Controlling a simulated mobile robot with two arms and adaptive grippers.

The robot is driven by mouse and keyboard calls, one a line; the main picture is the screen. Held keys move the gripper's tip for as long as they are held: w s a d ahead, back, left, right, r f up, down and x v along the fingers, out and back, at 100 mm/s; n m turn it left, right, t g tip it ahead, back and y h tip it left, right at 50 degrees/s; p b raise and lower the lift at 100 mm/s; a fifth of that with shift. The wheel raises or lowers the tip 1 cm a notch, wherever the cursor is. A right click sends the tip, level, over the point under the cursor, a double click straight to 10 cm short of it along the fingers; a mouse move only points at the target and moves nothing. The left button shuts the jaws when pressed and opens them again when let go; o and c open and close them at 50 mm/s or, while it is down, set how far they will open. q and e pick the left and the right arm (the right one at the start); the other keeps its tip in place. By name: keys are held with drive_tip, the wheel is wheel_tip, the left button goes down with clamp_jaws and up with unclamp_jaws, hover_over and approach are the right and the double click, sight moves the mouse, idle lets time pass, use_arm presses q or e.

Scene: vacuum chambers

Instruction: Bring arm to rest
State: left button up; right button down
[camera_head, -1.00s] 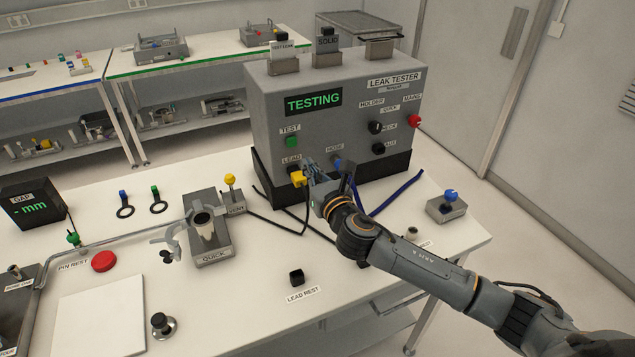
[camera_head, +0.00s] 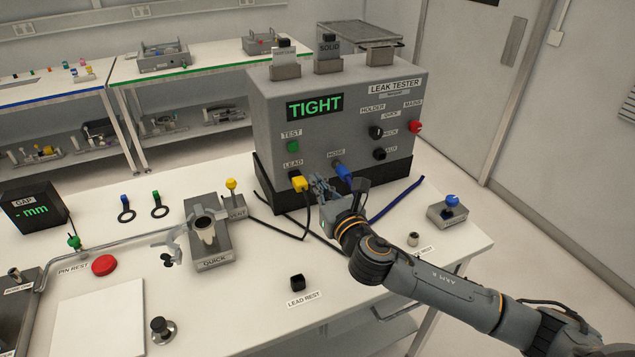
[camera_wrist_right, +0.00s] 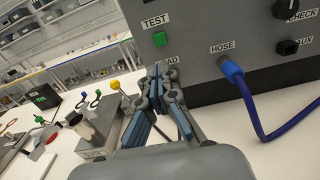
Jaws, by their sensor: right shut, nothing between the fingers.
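My right gripper (camera_head: 322,190) is in front of the leak tester (camera_head: 335,120), between the yellow lead plug and the blue hose plug. Its fingers (camera_wrist_right: 160,110) are shut and empty in the right wrist view. The tester's screen reads TIGHT (camera_head: 315,106). The yellow plug (camera_head: 299,184) sits at the LEAD socket, with a black cable hanging from it. The blue hose plug (camera_head: 342,172) sits at the HOSE socket; its blue hose (camera_wrist_right: 262,125) curves down in the right wrist view. My right arm reaches in from the lower right. My left gripper is not in view.
The QUICK holder (camera_head: 210,245) and a yellow-knobbed valve (camera_head: 232,195) stand left of the arm. The black LEAD REST (camera_head: 297,283) is nearer the front. A blue-knobbed block (camera_head: 451,205) stands at right. Bare table lies between the QUICK holder and LEAD REST.

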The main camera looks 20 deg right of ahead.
drive_tip(key=s+f+m+g, duration=0.2)
drive_tip(key=s+f+m, duration=0.3)
drive_tip(key=m, duration=0.1)
drive_tip(key=s+f+m+g+h, duration=0.1)
drive_tip(key=s+f+m+g, duration=0.2)
drive_tip(key=m, duration=0.4)
drive_tip(key=s+f+m+g+h, duration=0.1)
drive_tip(key=s+f+m+g, duration=0.1)
drive_tip(key=s+f+m, duration=0.4)
drive_tip(key=shift+s+a+f+m+g, duration=0.3)
drive_tip(key=shift+s+a+m, duration=0.05)
drive_tip(key=shift+s+m, duration=0.25)
drive_tip(key=s+a+f+m+g+y, duration=0.1)
drive_tip(key=s+f+m+g, duration=0.3)
drive_tip(key=s+m, duration=0.45)
drive_tip(key=s+f+m+g+y, duration=0.1)
drive_tip(key=s+f+m+g, duration=0.4)
drive_tip(key=s, duration=0.6)
wheel_tip(320, 180, down, 23)
drive_tip(key=t, duration=0.1)
drive_tip(key=s+d+f+g+b, duration=0.1)
drive_tip(key=s+d+f, duration=0.1)
drive_tip(key=s+f, duration=1.6)
drive_tip(key=shift+d+f+h, duration=0.15)
drive_tip(key=shift+d+h, duration=0.15)
drive_tip(key=shift+d, duration=0.1)
